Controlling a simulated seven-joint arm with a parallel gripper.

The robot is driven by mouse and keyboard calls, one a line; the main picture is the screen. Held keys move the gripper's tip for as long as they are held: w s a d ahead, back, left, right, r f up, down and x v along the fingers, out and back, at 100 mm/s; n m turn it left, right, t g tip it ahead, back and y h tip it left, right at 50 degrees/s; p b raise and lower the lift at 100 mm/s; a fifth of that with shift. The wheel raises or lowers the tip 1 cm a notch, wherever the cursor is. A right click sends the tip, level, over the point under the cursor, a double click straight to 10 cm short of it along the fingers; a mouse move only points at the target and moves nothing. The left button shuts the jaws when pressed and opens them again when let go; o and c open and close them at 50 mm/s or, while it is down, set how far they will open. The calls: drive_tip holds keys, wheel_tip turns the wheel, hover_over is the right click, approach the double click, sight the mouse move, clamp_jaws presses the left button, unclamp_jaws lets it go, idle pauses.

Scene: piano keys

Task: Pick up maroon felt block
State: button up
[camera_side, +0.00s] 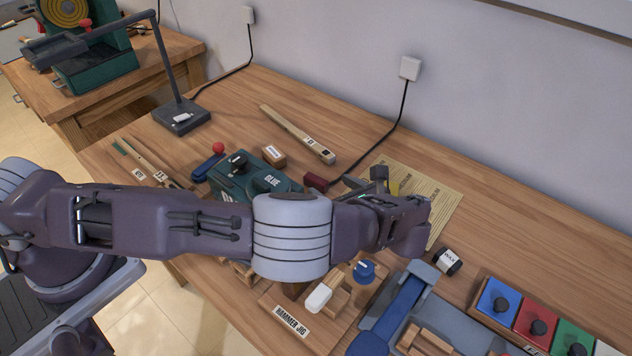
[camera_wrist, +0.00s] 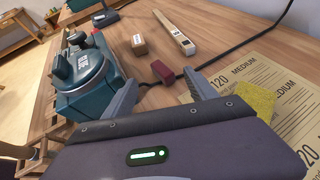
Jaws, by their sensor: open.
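The maroon felt block (camera_wrist: 163,72) lies on the wooden bench in the wrist view, just beyond my fingertips and roughly between them. In the side view the maroon block (camera_side: 315,181) shows just beyond my wrist, near the black cord. My gripper (camera_wrist: 164,91) is open and empty, its two grey fingers spread apart. In the side view my gripper (camera_side: 366,184) is partly hidden behind my own wrist, above the bench. I cannot tell its exact height over the bench.
The green glue machine (camera_wrist: 88,75) stands close left of my fingers. Sandpaper sheets (camera_wrist: 265,95) and a yellow piece (camera_wrist: 256,99) lie to the right. A small wooden block (camera_wrist: 139,45) and a labelled wooden stick (camera_wrist: 176,35) lie beyond. A black cord (camera_wrist: 228,58) runs past the maroon block.

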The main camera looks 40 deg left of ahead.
sight(317, 178)
drive_tip(key=x, duration=0.8)
drive_tip(key=shift+d+f, duration=0.1)
drive_tip(key=shift+f, duration=0.2)
clamp_jaws()
